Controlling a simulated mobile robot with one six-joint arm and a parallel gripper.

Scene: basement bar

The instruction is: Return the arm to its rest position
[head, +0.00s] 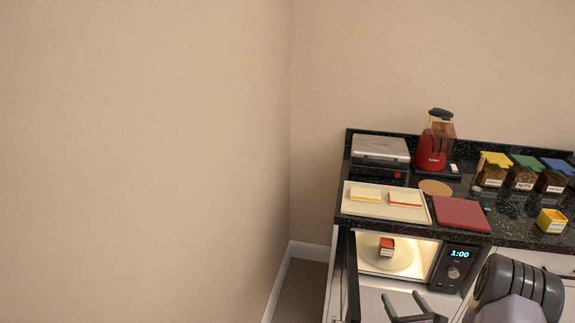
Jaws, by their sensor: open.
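My gripper (413,307) is at the bottom of the head view, in front of the open microwave (459,270). Its two grey fingers are apart with nothing between them. The microwave is lit inside and its display reads 1:00. A small red and white item (387,246) stands on the round turntable (398,261) inside. My wrist and arm show at the lower right and hide part of the cabinet front.
The dark counter (477,232) above holds a pale tray (386,210) with two sandwich-like items, a red board (461,214), a sandwich press (380,153), a red blender (435,146), several lidded jars (522,177) and a yellow container (551,221). Bare wall (140,150) fills the left.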

